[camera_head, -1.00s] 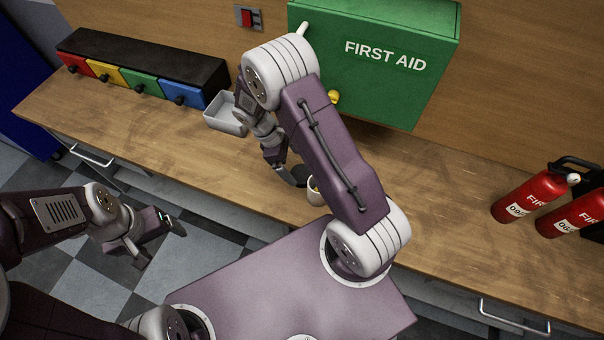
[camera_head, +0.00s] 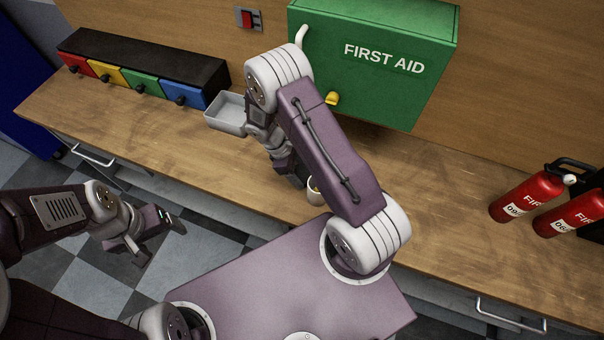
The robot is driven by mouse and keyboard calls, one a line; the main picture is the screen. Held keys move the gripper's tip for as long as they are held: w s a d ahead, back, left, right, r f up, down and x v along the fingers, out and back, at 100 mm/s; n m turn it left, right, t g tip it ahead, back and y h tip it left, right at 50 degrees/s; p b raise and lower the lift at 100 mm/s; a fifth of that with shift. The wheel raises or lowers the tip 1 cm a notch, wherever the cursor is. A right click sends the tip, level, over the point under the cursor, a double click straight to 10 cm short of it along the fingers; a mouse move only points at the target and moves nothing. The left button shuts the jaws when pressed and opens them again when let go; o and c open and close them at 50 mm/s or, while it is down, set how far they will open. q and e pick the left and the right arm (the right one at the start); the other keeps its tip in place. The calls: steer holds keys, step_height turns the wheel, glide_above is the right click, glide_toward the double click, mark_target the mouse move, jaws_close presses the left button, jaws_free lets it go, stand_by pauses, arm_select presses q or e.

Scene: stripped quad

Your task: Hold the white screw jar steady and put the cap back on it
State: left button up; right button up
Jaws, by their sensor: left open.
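A small pale jar (camera_head: 314,197) stands on the wooden counter near its front edge, partly hidden behind my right arm. I cannot make out a separate cap. My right gripper (camera_head: 297,180) points down just left of the jar, close to it. Its fingers are dark and mostly hidden by the wrist, so I cannot tell whether they touch the jar or hold anything. My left gripper (camera_head: 158,236) is open and empty, low over the checkered floor in front of the counter.
A light grey tray (camera_head: 227,124) sits behind the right wrist, beside a black unit with coloured drawers (camera_head: 140,88). A green first aid box (camera_head: 385,95) is on the wall. Red fire extinguishers (camera_head: 527,197) stand at the right. The counter (camera_head: 440,215) between is clear.

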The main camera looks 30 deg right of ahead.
mark_target(299, 173)
steer(key=shift+r, duration=0.1)
step_height(299, 173, up, 18)
steer(key=b, duration=0.1)
stand_by(0.5)
